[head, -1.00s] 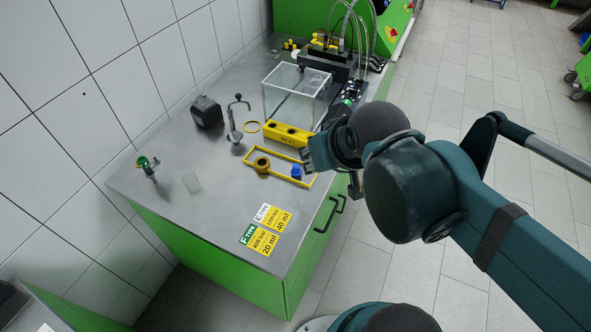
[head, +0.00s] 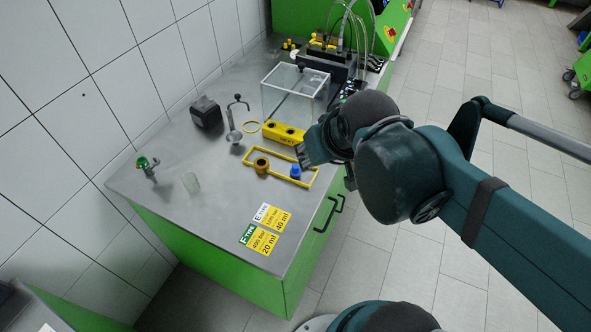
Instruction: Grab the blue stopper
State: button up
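The blue stopper (head: 296,172) stands on the grey bench top, inside the right part of a flat yellow rectangular frame (head: 236,166). A brown-orange ring-shaped part (head: 261,165) sits in the same frame to its left. My gripper (head: 302,156) is just above and to the right of the blue stopper in the picture, with its dark fingers pointing down and left. It appears apart from the stopper. The fingers are small and partly hidden by my wrist, so I cannot tell how far they are open.
A yellow block with holes (head: 284,132) lies behind the frame. A clear box (head: 292,92) stands further back. A metal stand (head: 236,118), a black block (head: 206,112) and a green-topped fitting (head: 147,167) are to the left. The front of the bench near the yellow labels (head: 266,230) is otherwise clear.

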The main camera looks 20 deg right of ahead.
jog(key=shift+w+g+p, duration=0.5)
jog(key=shift+w+p, duration=0.1)
jog(key=shift+w, duration=0.85)
jog(key=n+g+p, duration=0.4)
jog(key=g+p, duration=0.1)
jog(key=p, duration=0.1)
send_over(295, 165)
jog(key=f, duration=1.2)
jog(key=shift+s+a, duration=0.1)
jog(key=shift+s, duration=0.15)
jog(key=shift+w+f+g, duration=0.2)
jog(key=shift+f+g, duration=0.1)
jog(key=shift+f, duration=0.5)
jog(key=shift+f+p, duration=0.1)
jog(key=shift+p, duration=0.2)
jog(key=shift+f, duration=1.3)
jog(key=shift+f, duration=0.2)
jog(key=shift+f, duration=2.4)
